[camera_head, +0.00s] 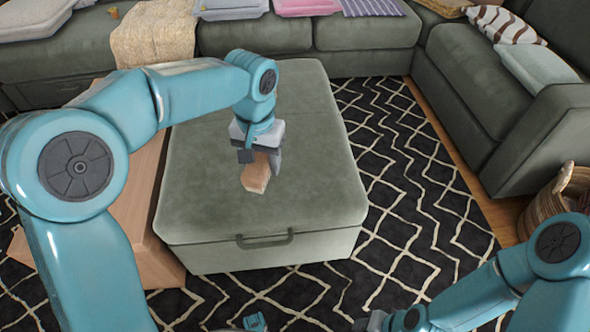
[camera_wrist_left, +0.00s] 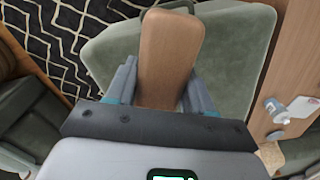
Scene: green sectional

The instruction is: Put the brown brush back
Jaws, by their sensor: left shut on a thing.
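The brown brush (camera_head: 255,177) is a light-brown block in my left gripper (camera_head: 260,154), over the green ottoman (camera_head: 305,200) in the head view. In the left wrist view the brush (camera_wrist_left: 168,50) lies between the two fingers of my left gripper (camera_wrist_left: 160,88), which is shut on it. The ottoman (camera_wrist_left: 110,55) is behind it. I cannot tell whether the brush touches the ottoman top. My right gripper (camera_head: 372,322) is at the bottom edge of the head view, partly cut off, and its fingers are not clear.
A wooden table (camera_head: 135,215) stands left of the ottoman, partly behind my left arm. A bottle (camera_wrist_left: 277,108) is on a wooden surface in the left wrist view. A green sofa (camera_head: 365,32) runs behind and right. A wicker basket (camera_head: 545,205) stands at right. The ottoman top is otherwise clear.

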